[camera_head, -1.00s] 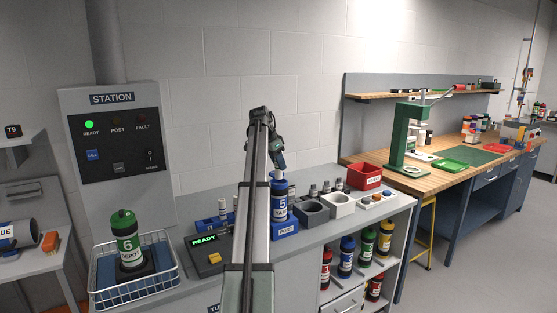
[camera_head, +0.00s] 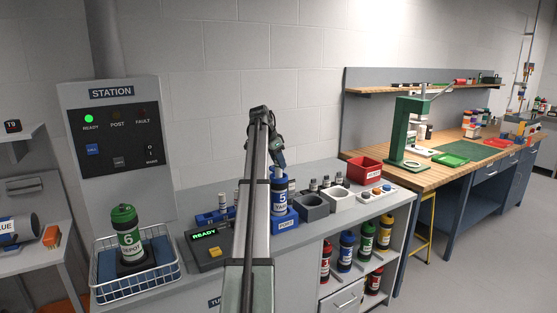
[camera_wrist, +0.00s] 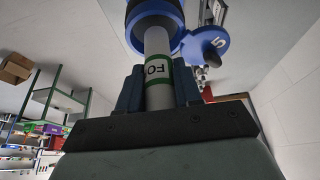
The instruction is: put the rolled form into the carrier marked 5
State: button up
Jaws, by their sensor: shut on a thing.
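The carrier marked 5 (camera_head: 279,202) is a blue and white cylinder standing upright in a blue block labelled PORT (camera_head: 286,223). My gripper (camera_head: 279,165) is directly above its top, partly hidden by my arm. In the wrist view my gripper (camera_wrist: 158,92) is shut on the rolled form (camera_wrist: 158,52), a white roll with a green-edged label. The form's far end is at the carrier's blue-rimmed mouth (camera_wrist: 172,10); I cannot tell how deep it is. The carrier's blue lid (camera_wrist: 208,50), marked 5, is swung open beside it.
Grey and white cup holders (camera_head: 312,207) and a red bin (camera_head: 364,170) stand to the right. A green carrier marked 6 (camera_head: 127,232) stands in a wire basket (camera_head: 136,278) at left. A READY panel (camera_head: 207,240) is nearer. Several carriers fill the shelf below.

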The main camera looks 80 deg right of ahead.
jog(key=shift+f, duration=1.45)
jog(key=o, duration=1.1)
jog(key=v, duration=1.4)
jog(key=shift+f, duration=0.1)
